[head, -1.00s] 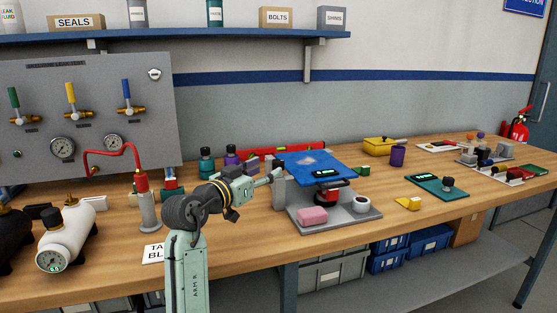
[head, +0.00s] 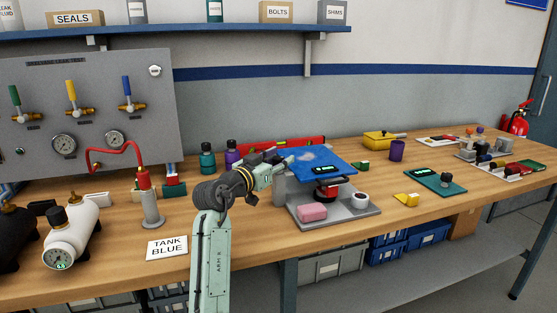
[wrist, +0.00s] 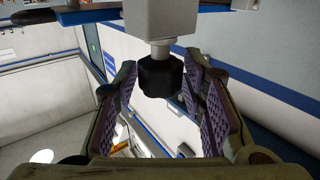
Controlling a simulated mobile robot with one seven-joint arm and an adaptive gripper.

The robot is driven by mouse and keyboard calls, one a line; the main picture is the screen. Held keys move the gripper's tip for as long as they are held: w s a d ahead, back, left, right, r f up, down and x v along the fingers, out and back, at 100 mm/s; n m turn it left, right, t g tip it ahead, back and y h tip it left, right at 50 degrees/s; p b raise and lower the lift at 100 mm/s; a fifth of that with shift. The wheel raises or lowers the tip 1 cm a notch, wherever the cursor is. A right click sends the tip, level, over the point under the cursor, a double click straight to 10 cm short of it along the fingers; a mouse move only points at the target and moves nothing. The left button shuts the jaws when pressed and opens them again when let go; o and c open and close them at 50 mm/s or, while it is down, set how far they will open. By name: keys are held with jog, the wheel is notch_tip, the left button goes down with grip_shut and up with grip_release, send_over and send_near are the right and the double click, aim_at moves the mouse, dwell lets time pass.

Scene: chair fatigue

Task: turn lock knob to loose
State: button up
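The lock knob (wrist: 160,76) is a black ribbed knob on a short pale shaft. The shaft comes out of a grey block (wrist: 158,18) in the wrist view. My gripper (wrist: 158,70) is open, with its purple-padded fingers on either side of the knob and a visible gap on each side. In the head view my gripper (head: 287,163) is at the left side of the blue-topped test stand (head: 322,163), at the height of its blue plate. The knob is hidden there behind my gripper and arm.
The stand's grey base (head: 335,213) carries a pink block (head: 312,212) and a white ring-shaped part (head: 360,200). A red-topped grey cylinder (head: 152,208) and a "TANK BLUE" card (head: 167,248) lie left of my arm. Bottles (head: 208,158) stand behind it.

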grip_shut()
